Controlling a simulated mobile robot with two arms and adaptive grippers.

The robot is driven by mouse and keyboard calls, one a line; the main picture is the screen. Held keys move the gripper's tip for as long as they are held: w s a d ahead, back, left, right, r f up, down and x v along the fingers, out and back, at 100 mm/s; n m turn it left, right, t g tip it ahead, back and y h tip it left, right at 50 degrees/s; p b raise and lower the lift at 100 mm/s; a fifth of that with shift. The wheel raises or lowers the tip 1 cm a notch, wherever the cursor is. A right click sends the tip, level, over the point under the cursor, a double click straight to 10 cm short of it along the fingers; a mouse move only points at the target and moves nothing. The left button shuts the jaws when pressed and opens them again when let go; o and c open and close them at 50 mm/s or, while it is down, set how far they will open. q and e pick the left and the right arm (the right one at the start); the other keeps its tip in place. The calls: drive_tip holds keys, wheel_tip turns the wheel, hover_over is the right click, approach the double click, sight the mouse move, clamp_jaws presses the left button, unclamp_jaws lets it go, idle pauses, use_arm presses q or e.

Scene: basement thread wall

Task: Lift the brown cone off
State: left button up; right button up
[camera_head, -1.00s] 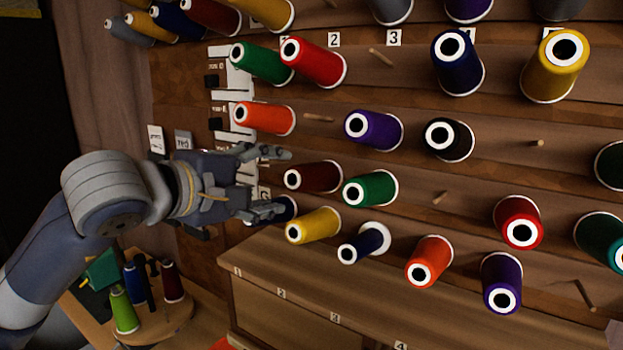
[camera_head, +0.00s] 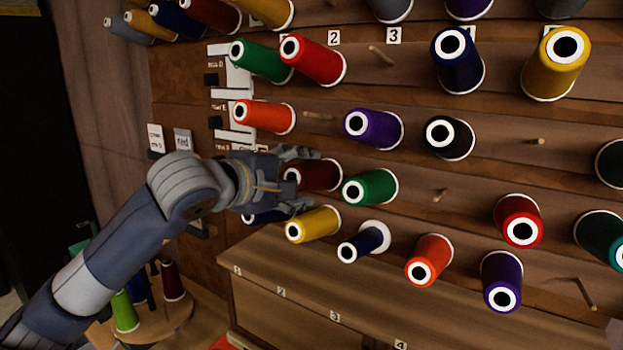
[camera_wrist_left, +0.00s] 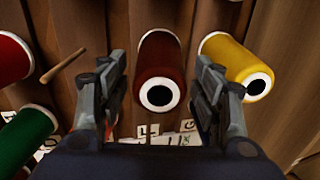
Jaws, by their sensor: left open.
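The brown cone (camera_head: 318,175) is dark reddish brown and sits on a peg of the thread wall, between the orange cone above and the yellow cone below. My left gripper (camera_head: 305,178) is open at its near end, with one finger above and one below it. In the left wrist view the brown cone (camera_wrist_left: 160,70) points its white-rimmed end at the camera, between the two open fingers of the left gripper (camera_wrist_left: 165,95). A gap shows on each side, so the fingers look clear of it there. My right gripper is not in view.
A yellow cone (camera_head: 314,224) is close below the left gripper, and a green cone (camera_head: 369,188) is just to its right. An orange cone (camera_head: 266,117) is above. A bare peg (camera_head: 318,117) juts out nearby. A round wooden stand (camera_head: 165,326) with several cones is at lower left.

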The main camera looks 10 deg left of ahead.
use_arm(q)
drive_tip(key=shift+c, duration=0.2)
drive_tip(key=c, duration=0.9)
drive_tip(key=shift+s, duration=0.15)
drive_tip(key=shift+c, duration=0.2)
drive_tip(key=shift+s+a+r+b, duration=0.1)
drive_tip(key=shift+s+a+b, duration=0.2)
drive_tip(key=shift+s, duration=0.2)
drive_tip(key=b+v, duration=0.2)
drive_tip(key=v, duration=0.8)
